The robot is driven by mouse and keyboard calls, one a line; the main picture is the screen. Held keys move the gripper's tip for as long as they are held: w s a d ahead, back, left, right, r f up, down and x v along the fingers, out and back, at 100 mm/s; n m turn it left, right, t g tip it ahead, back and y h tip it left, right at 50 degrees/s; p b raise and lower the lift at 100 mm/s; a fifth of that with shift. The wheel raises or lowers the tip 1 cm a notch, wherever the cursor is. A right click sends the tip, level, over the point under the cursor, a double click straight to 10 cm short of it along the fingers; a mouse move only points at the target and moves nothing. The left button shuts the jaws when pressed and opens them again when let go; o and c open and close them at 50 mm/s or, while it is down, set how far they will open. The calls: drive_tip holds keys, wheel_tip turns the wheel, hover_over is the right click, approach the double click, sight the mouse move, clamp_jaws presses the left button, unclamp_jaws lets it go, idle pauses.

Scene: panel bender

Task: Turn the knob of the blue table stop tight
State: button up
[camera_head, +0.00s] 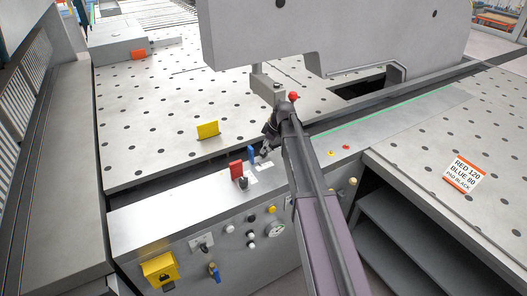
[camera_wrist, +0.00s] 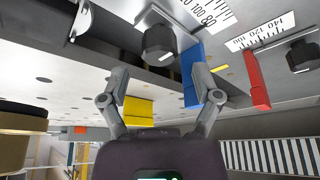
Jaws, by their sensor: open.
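The blue table stop (camera_head: 251,154) is a thin upright plate near the front edge of the bed. It also shows in the wrist view (camera_wrist: 192,75). Its black knob (camera_wrist: 158,42) sits beside it, with a pale mark on its side. My gripper (camera_wrist: 160,76) is open and empty. In the wrist view its fingers lie to the left and right, with the knob beyond the tips and roughly centred between them, seemingly apart from it. The right finger overlaps the blue plate in the picture; contact cannot be told. In the head view my arm partly hides the knob area.
A red stop (camera_head: 236,170) with its own black knob (camera_head: 243,183) stands close by. A yellow plate (camera_head: 207,130) stands on the perforated bed. Control buttons line the front panel. The large upper beam (camera_head: 335,35) overhangs behind.

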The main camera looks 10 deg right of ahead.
drive_tip(key=shift+b+x, duration=0.95)
drive_tip(key=shift+x, duration=0.4)
drive_tip(key=shift+d, duration=0.1)
drive_tip(key=shift+s, duration=0.1)
clamp_jaws()
